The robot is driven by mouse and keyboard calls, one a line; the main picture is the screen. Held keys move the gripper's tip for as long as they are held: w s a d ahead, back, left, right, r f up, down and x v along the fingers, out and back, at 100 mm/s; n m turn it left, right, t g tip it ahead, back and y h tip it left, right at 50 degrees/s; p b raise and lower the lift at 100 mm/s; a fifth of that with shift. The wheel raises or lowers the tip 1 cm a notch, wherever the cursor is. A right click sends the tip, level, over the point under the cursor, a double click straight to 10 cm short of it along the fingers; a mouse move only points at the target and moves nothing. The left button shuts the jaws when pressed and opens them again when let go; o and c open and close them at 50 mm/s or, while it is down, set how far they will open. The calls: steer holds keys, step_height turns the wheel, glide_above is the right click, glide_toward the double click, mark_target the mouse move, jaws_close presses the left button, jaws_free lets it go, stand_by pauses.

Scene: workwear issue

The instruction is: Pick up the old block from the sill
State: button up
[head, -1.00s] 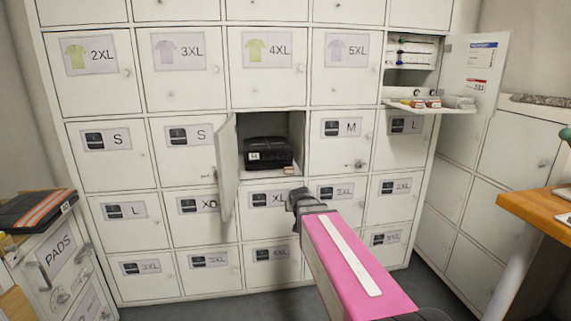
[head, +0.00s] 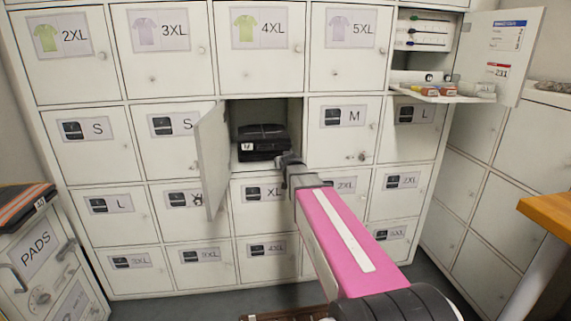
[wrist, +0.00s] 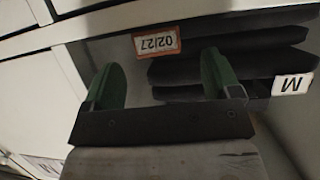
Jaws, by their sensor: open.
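The old block (wrist: 157,41), a small block with an orange-edged face reading 02/27, shows upside down in the wrist view. It is at the front edge of the open locker compartment, on the sill (head: 246,166). My gripper (wrist: 163,60) is open, its two green fingers pointing at the block. The block appears just beyond the fingertips and between their lines, with no contact visible. In the head view my gripper (head: 287,162) is at the right part of the compartment's mouth and hides the block.
Folded black workwear (head: 262,141) with a white M tag (wrist: 292,84) lies inside the compartment, close behind the block. The compartment's open door (head: 212,160) juts out on the left. A lowered flap (head: 436,93) with small items sticks out at upper right.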

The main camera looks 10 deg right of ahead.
steer(key=shift+r+x, duration=0.1)
steer(key=shift+x, duration=1.25)
steer(key=shift+r+x, duration=0.15)
steer(key=shift+x, duration=1.15)
steer(key=shift+d, duration=0.1)
steer(key=c, duration=1)
